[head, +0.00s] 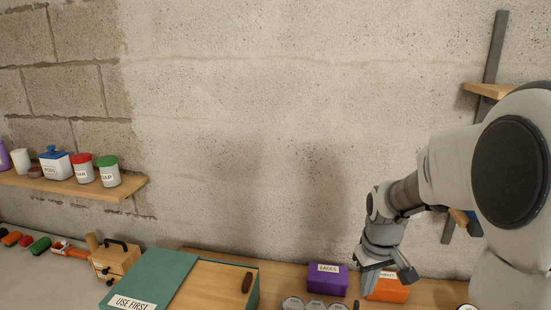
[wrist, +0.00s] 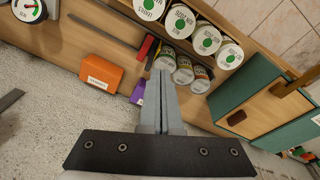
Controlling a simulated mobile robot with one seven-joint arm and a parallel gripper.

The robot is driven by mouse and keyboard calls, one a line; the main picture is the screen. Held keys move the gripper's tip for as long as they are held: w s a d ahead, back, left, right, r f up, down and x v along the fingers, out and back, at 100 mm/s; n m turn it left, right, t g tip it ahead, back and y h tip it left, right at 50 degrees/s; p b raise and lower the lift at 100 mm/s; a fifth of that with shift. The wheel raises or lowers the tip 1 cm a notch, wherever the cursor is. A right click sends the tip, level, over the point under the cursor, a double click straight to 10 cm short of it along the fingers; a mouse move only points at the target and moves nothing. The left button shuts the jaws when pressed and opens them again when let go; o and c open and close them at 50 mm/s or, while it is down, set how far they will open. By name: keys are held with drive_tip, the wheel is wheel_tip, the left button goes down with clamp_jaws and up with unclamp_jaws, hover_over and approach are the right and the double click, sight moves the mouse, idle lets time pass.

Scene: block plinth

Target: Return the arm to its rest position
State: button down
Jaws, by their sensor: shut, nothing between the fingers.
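The orange block (wrist: 101,74) lies to the left of the fingers there. A purple block (wrist: 137,93) is partly hidden behind them. In the head view, the purple block (head: 327,280) stands just left of my gripper.
Several labelled cans (wrist: 180,20) stand close to the fingertips. A green box (head: 208,262) with a wooden panel is left of the purple block. A wall shelf (head: 130,190) holds jars at left. A grey upright (head: 495,45) carries a small bracket at right. The wall's middle is clear.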

drive_tip(key=s+a+r+m+t, duration=0.1)
drive_tip(key=s+a+r+t, duration=0.1)
drive_tip(key=s+r, duration=0.4)
drive_tip(key=s+a+r+m+t, duration=0.1)
drive_tip(key=s+a+r, duration=0.3)
drive_tip(key=s, duration=0.8)
drive_tip(key=shift+s+r+m+t, duration=0.25)
drive_tip(key=shift+r+t, duration=0.25)
drive_tip(key=shift+r, duration=0.8)
